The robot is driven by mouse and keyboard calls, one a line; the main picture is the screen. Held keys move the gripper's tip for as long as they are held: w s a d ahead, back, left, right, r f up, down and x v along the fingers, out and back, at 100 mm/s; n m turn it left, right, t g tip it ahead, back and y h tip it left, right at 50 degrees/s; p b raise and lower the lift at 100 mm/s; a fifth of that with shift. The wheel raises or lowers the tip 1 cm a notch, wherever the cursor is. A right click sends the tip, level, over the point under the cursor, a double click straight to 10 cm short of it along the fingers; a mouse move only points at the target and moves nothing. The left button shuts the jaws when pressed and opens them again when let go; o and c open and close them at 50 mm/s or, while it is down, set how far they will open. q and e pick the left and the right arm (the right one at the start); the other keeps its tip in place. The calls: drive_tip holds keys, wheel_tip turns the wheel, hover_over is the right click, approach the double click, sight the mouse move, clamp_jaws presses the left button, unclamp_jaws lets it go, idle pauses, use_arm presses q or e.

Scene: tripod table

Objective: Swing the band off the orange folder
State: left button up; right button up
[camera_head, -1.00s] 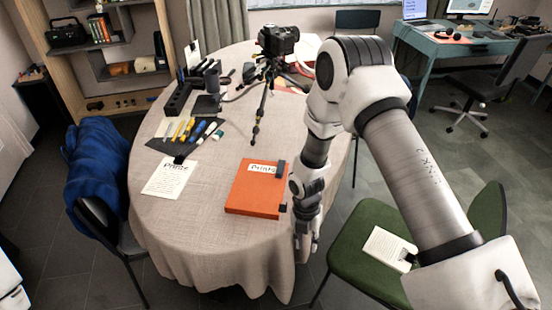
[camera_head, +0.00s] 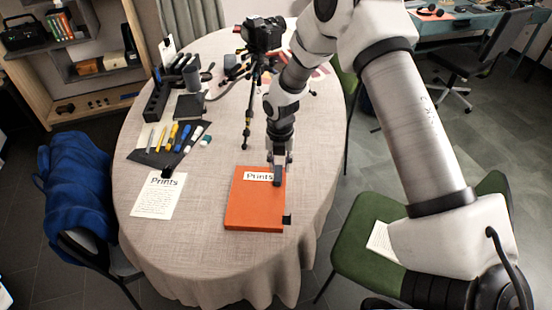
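My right gripper (camera_head: 279,163) points down over the folder's upper right corner, right at the dark grey piece. Its fingers are too small to read, and contact is unclear. My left gripper is not in view.
A printed sheet (camera_head: 158,196) lies left of the folder. Pens on a dark mat (camera_head: 165,158), a black organizer (camera_head: 157,100) and a camera on a tripod (camera_head: 262,35) stand farther back. A green chair (camera_head: 360,245) is at the right. The cloth in front of the folder is clear.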

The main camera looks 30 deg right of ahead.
sight(278, 182)
drive_tip(key=f+b, duration=0.1)
drive_tip(key=w+f, duration=0.1)
drive_tip(key=f, duration=0.1)
drive_tip(key=f+b, duration=0.1)
drive_tip(key=f, duration=0.1)
drive_tip(key=shift+w+b, duration=0.3)
drive_tip(key=shift+s+f+b, duration=0.2)
drive_tip(key=shift+f+b, duration=0.1)
drive_tip(key=shift+f, duration=0.2)
drive_tip(key=shift+s+f+b, duration=0.15)
drive_tip(key=shift+f+b, duration=0.15)
drive_tip(key=shift+f, duration=0.45)
drive_tip(key=shift+w+f, duration=0.25)
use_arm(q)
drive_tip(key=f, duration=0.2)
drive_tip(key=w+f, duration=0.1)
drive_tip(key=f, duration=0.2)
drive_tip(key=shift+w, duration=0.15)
use_arm(e)
drive_tip(key=shift+r, duration=0.1)
drive_tip(key=shift+s, duration=0.1)
drive_tip(key=c, duration=0.4)
drive_tip(key=shift+o, duration=0.2)
